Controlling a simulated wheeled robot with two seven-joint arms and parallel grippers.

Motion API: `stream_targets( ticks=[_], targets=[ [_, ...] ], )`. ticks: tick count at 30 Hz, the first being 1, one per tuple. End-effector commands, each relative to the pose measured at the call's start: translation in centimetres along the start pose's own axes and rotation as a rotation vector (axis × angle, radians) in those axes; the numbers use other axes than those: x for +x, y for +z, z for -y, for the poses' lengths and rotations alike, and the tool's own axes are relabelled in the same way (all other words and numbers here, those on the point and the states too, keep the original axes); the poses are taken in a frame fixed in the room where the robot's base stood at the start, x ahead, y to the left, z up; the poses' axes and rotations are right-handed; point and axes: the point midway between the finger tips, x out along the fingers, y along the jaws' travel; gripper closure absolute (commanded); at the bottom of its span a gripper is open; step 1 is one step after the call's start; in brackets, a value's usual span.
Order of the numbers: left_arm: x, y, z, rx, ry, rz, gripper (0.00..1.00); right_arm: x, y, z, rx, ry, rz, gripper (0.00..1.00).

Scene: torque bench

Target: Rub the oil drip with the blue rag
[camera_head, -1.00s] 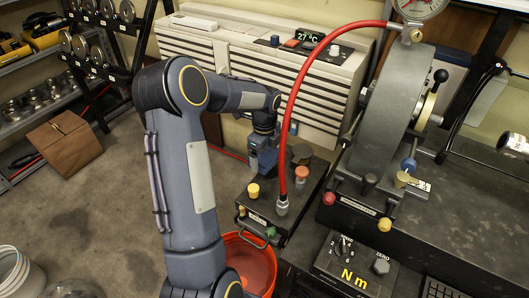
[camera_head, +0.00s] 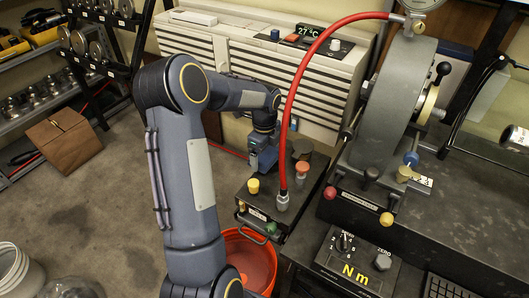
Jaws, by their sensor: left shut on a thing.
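My left arm comes in from the lower left and bends over to the small dark bench unit (camera_head: 262,203). My left gripper (camera_head: 264,160) points down at the back left of this unit, behind the red hose. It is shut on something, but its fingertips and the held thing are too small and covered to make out. I cannot clearly pick out the blue rag or the oil drip. My right gripper is out of view.
A red hose (camera_head: 297,90) arches up from the unit beside my gripper. Yellow (camera_head: 253,186) and orange (camera_head: 302,168) knobs stand on the unit. An orange bucket (camera_head: 262,240) sits below. A grey wheel machine (camera_head: 392,100) and N m box (camera_head: 355,262) are right.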

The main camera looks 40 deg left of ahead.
Motion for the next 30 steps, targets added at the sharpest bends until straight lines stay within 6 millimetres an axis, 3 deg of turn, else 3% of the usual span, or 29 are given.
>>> stream_targets(
  ticks=[30],
  targets=[
    [1.8,-0.2,0.0,0.000,0.000,0.000,0.28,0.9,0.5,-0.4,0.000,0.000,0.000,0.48]
  ],
)
